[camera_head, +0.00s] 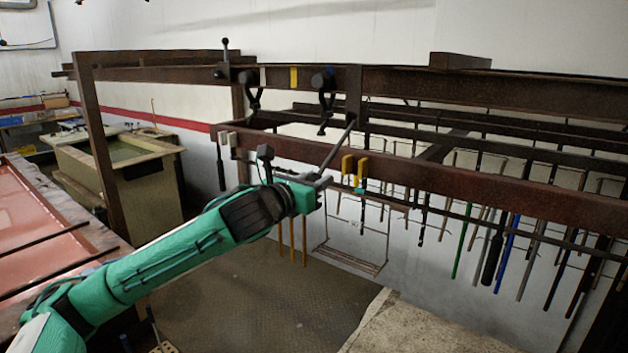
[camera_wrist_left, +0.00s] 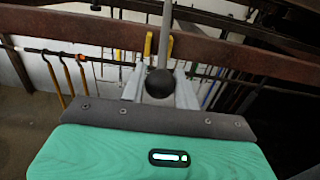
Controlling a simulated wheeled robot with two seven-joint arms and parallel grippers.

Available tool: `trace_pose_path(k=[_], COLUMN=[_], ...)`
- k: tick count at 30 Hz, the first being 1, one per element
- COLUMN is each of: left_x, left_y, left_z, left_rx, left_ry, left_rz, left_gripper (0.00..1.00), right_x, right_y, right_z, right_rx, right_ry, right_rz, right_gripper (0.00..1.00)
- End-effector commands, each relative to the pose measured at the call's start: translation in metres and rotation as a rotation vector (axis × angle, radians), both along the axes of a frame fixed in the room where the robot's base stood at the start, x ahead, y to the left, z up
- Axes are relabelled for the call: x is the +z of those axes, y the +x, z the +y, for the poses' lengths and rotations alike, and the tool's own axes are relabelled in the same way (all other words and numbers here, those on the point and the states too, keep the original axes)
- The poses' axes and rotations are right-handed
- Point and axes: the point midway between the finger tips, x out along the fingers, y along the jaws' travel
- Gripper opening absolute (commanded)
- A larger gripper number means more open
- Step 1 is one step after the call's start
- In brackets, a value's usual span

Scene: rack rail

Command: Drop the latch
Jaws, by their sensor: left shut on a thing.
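My left gripper (camera_head: 318,182) reaches in from the left and is shut on a grey metal lever (camera_head: 338,147). The lever slants up and right from my fingers towards a dark upright bracket (camera_head: 354,92) on the rack. In the left wrist view the lever (camera_wrist_left: 167,28) ends in a black ball knob (camera_wrist_left: 159,83) between my two grey fingers (camera_wrist_left: 160,90). Where the lever meets the rack is hard to make out. A second lever with a black knob (camera_head: 224,42) stands upright on the upper rail (camera_head: 420,82) at the left. My right gripper is out of view.
A brown lower beam (camera_head: 470,180) runs just behind my gripper, with yellow pieces (camera_head: 347,165) on it. Black hooks (camera_head: 323,85) hang from the upper rail. Several rods and tools (camera_head: 490,255) hang at the right. A tank (camera_head: 125,165) stands at the left.

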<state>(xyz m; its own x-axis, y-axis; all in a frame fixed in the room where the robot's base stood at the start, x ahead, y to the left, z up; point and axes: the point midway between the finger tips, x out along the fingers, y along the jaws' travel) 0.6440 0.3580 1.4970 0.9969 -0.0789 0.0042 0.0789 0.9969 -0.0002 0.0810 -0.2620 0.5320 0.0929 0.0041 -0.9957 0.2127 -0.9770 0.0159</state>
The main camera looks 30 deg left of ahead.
Motion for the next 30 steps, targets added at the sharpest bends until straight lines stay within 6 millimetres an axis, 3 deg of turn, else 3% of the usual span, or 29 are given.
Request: trace_pose_path(k=[9, 17, 30], left_x=[-0.028, -0.035, -0.060], left_y=[0.019, 0.026, 0.054], left_z=[-0.001, -0.002, -0.004], left_rx=[0.001, 0.000, 0.001], left_ry=[-0.001, -0.001, -0.001], left_rz=[0.006, 0.004, 0.005], left_gripper=[0.18, 0.18, 0.18], right_x=[-0.003, -0.003, 0.000], right_y=[0.000, 0.000, 0.000], right_z=[-0.001, -0.001, -0.001], right_rx=[0.000, 0.000, 0.001], right_ry=[-0.001, -0.001, -0.001], right_rz=[0.000, 0.000, 0.001], right_gripper=[0.36, 0.36, 0.36])
